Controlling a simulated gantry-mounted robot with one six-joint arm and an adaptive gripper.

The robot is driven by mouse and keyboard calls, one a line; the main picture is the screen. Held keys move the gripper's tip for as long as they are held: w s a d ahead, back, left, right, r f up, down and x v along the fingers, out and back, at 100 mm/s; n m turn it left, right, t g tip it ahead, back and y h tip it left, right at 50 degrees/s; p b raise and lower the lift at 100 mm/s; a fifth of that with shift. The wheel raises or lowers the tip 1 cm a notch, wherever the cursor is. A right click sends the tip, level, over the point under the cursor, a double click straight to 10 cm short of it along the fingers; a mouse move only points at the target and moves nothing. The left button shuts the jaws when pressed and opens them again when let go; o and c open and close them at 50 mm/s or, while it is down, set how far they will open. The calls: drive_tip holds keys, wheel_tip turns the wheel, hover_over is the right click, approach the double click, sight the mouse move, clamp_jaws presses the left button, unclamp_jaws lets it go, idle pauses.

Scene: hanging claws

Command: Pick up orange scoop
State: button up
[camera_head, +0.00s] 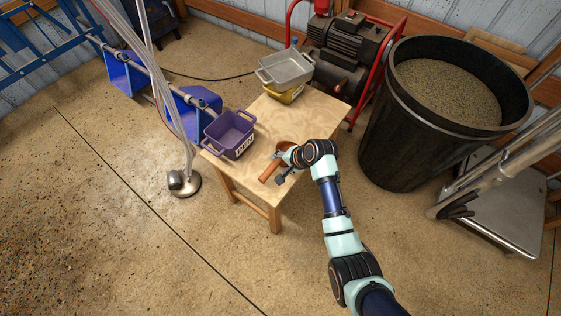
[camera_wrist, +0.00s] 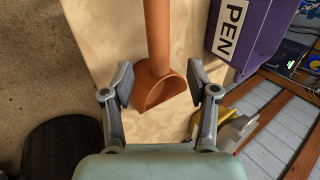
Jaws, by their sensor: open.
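The orange scoop (camera_head: 269,172) lies on the small wooden table, near its front edge, in the head view. In the wrist view the scoop (camera_wrist: 157,40) has its handle running to the top edge and its open bowl near the middle. My gripper (camera_head: 284,165) is over the scoop and partly hides its bowl in the head view. In the wrist view my gripper (camera_wrist: 160,84) is open, with one finger on each side of the bowl. A gap shows between each finger and the scoop, and nothing is held.
A purple bin (camera_head: 230,134) labelled PEN stands on the table (camera_head: 283,118), left of the scoop. A grey tray (camera_head: 287,68) sits on a yellow one at the back. A large black barrel (camera_head: 377,125) of grain stands to the right.

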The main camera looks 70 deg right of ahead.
sight(275, 166)
drive_tip(key=shift+b+x, duration=0.3)
drive_tip(key=shift+x, duration=0.6)
drive_tip(key=shift+a, duration=0.15)
drive_tip(key=b+x, duration=0.4)
drive_tip(key=x, duration=0.1)
drive_tip(key=shift+s+f, duration=0.15)
clamp_jaws()
